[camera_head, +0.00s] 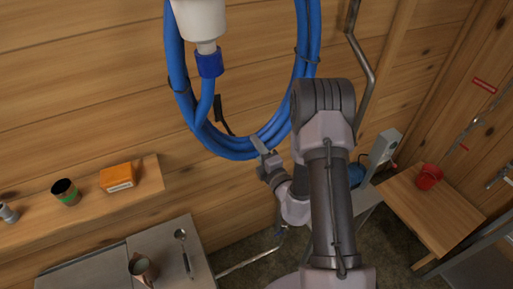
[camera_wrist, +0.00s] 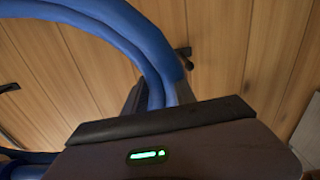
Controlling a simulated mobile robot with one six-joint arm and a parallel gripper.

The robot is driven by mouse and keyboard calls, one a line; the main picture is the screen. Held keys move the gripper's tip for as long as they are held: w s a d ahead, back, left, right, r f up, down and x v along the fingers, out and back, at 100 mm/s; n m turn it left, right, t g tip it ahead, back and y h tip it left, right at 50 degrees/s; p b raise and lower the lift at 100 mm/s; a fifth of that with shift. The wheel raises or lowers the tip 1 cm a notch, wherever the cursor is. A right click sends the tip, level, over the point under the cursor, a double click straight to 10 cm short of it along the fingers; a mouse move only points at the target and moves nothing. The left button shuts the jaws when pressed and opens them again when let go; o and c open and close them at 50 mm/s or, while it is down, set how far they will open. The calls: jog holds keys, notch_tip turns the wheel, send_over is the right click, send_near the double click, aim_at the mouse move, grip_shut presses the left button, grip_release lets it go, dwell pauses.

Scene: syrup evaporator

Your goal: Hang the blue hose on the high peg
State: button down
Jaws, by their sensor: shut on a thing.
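The blue hose (camera_head: 178,75) hangs as a large coil in the upper middle of the head view, bound with dark ties. My gripper (camera_head: 262,149) is shut on the bottom of the coil, at its lower right. In the wrist view the hose (camera_wrist: 140,32) arcs down into the jaws (camera_wrist: 150,100), and the grasp itself is partly hidden by the gripper body. A short dark peg-like piece (camera_wrist: 185,51) shows against the planks just right of the hose. I cannot tell whether it is the high peg or whether the coil touches it.
A shelf at left holds an orange box (camera_head: 118,177) and a dark cup (camera_head: 66,192). A metal counter (camera_head: 165,254) is below. A red cup (camera_head: 429,176) stands on a wooden table (camera_head: 420,205) at right.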

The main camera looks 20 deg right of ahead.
jog(key=shift+r, duration=0.25)
notch_tip(320, 180, up, 18)
jog(key=shift+s, duration=0.25)
dwell(0.3)
jog(key=w, duration=0.6)
jog(key=shift+a+f, duration=0.15)
jog(key=shift+a, duration=0.05)
dwell(0.4)
jog(key=w, duration=1.5)
jog(key=shift+a, duration=0.45)
jog(key=shift+s, duration=0.15)
